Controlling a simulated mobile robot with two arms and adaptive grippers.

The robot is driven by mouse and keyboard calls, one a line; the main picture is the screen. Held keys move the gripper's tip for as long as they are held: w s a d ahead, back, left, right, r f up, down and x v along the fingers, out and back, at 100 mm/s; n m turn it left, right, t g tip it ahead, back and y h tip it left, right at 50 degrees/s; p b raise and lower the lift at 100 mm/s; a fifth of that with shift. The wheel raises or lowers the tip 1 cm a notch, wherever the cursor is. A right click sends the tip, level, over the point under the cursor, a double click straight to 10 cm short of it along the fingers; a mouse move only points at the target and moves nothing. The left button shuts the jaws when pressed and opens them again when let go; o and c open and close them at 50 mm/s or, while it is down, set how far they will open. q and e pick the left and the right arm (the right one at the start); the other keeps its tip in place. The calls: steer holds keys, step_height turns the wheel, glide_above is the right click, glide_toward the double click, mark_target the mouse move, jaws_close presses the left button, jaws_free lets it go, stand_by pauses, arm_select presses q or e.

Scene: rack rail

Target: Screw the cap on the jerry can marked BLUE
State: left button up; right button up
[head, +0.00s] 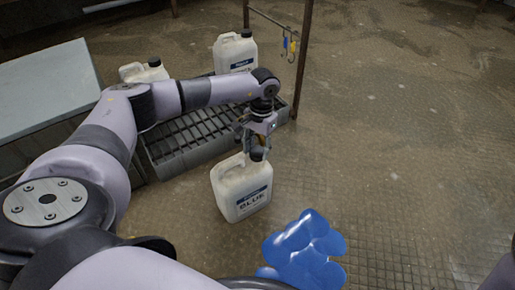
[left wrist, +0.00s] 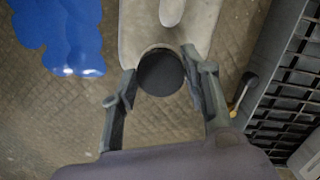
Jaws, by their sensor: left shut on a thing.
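The jerry can marked BLUE (head: 242,190) stands upright on the floor, cream with a dark label. Its top (left wrist: 135,25) shows in the left wrist view. My left gripper (head: 254,150) is above the can's mouth. In the left wrist view my left gripper (left wrist: 161,82) has its fingers on both sides of a round black cap (left wrist: 160,73), shut on it. The cap also shows at the can's top in the head view (head: 257,154). It lies over the neck; I cannot tell how far it is threaded. My right gripper is out of view.
A glossy blue patch (head: 305,255) lies on the floor in front of the can. A slatted dark rack (head: 190,138) stands behind, with a second can (head: 235,53) and a third (head: 145,71). Blue and yellow tags (head: 289,44) hang from a post. Floor at right is clear.

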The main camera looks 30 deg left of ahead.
arm_select(q)
steer(key=o, duration=1.4)
